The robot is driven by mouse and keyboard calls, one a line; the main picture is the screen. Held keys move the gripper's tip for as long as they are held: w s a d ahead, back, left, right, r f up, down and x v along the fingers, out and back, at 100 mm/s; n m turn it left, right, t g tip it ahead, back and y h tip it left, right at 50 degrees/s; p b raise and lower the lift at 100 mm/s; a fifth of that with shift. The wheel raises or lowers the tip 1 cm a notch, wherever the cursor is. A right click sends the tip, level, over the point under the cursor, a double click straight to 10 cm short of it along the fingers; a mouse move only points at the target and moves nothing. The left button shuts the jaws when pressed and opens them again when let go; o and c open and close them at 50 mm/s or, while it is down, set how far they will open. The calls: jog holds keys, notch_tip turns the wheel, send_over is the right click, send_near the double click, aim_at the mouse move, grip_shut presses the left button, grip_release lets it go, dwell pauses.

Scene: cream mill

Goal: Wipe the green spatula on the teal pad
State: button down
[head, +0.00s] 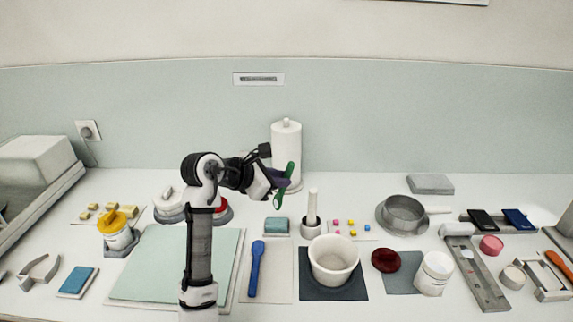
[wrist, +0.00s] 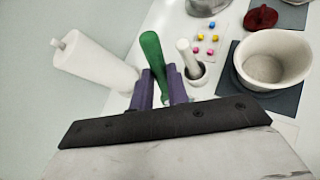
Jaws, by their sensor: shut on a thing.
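My gripper (head: 276,182) is shut on the green spatula (head: 289,172) and holds it above the back of the table, in front of the paper roll. In the wrist view the spatula (wrist: 151,55) sticks out beyond the purple fingers of my gripper (wrist: 160,84); its near part is hidden between them. In the head view it is tilted, its upper end leaning right. The teal pad (head: 277,225) lies flat on the table below the spatula, clearly apart from it. The pad does not show in the wrist view.
A white paper roll (head: 286,145) stands behind my gripper. A mortar with a pestle (head: 312,207) stands right of the pad, with a white bowl (head: 333,260) in front. A blue spatula (head: 256,268) lies on a pale mat before the pad.

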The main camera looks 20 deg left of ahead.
jog(key=shift+w+f, duration=0.15)
jog(key=shift+f, duration=2.2)
jog(key=shift+f, duration=0.45)
